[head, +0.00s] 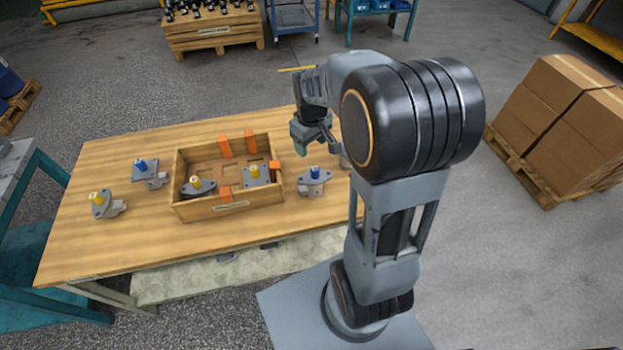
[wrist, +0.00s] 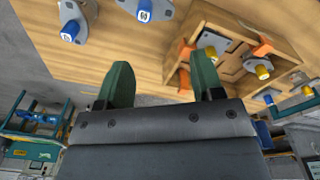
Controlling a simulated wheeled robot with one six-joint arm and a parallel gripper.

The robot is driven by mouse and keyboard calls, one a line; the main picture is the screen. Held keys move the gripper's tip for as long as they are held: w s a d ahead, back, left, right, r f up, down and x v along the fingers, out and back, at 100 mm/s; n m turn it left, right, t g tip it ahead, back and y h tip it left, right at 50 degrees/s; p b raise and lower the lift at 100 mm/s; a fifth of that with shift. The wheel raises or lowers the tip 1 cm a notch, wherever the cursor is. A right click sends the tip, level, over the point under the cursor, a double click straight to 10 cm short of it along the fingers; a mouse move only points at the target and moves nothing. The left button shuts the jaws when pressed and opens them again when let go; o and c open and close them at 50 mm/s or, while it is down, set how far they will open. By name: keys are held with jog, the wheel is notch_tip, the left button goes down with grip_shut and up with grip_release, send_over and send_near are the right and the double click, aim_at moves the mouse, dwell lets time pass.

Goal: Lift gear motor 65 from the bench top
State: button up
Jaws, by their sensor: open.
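Two grey motors with blue caps, one (wrist: 145,10) near the top middle and one (wrist: 70,22) at the upper left, show in the wrist view. Their cap ends carry small numbers that I cannot read surely, so I cannot tell which is gear motor 65. In the head view, one blue-capped motor (head: 314,182) stands on the bench top (head: 120,245) right of the wooden tray, and another grey part (head: 345,160) is mostly hidden behind my arm. My gripper (head: 306,140) is above the bench's right part, its green fingers (wrist: 161,82) apart with nothing between them.
The wooden tray (head: 226,208) holds two yellow-capped motors (head: 198,186) (head: 254,172) and has orange blocks. Blue-capped (head: 146,168) and yellow-capped (head: 103,203) motors stand left of it. Bare bench lies in front of the tray. Cartons (head: 560,105) stand on a pallet at right.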

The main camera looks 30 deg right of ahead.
notch_tip(320, 180, down, 3)
jog(key=w+d+n+p, duration=0.1)
jog(key=w+d, duration=0.2)
send_over(315, 168)
jog(key=shift+g, duration=0.4)
notch_tip(315, 168, down, 8)
jog(key=shift+a+r+p, duration=0.15)
jog(key=shift+r+p, duration=0.1)
jog(key=shift+p, duration=0.15)
jog(key=shift+f+p, duration=0.75)
jog(key=shift+f, duration=2.3)
grip_shut()
